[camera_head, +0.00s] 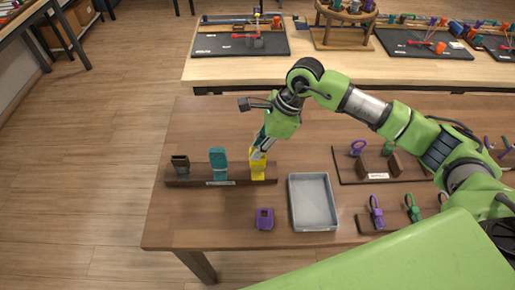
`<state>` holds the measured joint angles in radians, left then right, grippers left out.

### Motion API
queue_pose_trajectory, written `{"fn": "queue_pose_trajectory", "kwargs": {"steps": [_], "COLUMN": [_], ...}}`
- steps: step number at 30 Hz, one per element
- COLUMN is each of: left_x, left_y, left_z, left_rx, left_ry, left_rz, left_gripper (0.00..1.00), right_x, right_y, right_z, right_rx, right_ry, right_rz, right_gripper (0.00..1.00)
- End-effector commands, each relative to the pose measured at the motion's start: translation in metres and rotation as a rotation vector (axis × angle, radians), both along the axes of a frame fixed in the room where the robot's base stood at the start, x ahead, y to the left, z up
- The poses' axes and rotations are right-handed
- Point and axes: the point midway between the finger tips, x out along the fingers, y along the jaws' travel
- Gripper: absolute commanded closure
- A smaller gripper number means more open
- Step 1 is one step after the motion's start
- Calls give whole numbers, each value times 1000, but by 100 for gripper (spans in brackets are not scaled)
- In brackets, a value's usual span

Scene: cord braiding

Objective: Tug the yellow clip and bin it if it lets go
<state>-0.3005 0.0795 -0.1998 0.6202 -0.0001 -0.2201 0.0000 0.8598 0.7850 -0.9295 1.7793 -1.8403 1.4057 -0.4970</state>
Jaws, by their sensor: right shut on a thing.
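The yellow clip (257,168) stands upright at the right end of a low dark wooden rail on the brown table. My right gripper (258,152) is shut on the upper part of the yellow clip, reaching down from above and right. Its fingers hide some of the clip's top. I cannot tell whether the clip is still fixed to the rail. A grey rectangular bin (313,226) lies to the right of the rail and looks empty. My left gripper is not in view.
A teal clip (218,162) and a brown clip (181,165) stand on the same rail (200,182). A purple clip (264,219) lies left of the bin. Wooden stands with purple and green clips are at the right. A second bench (300,70) is behind.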

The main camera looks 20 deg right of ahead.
Motion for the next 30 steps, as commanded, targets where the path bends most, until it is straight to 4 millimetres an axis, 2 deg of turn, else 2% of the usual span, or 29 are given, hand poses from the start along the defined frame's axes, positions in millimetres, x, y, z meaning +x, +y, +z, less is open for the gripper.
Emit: {"fn": "queue_pose_trajectory", "kwargs": {"steps": [14,15,17,25,26,27,30], "left_x": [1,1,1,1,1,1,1], "left_y": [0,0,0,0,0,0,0], "left_z": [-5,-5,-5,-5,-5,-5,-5], "left_rx": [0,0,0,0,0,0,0], "left_ry": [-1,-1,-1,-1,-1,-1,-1], "left_rz": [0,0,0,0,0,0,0], "left_gripper": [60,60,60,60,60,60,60], "right_x": [2,2,2,1,1,1,1], "right_y": [0,0,0,0,0,0,0], "right_z": [1,0,0,-1,-1,-1,-1], "right_rx": [3,3,3,2,2,2,1], "right_ry": [-7,-7,-6,-3,-3,-3,-2], "right_rz": [-1,-1,-1,-1,-1,-1,-1], "right_gripper": [100,85,70,68,60,57,57]}}
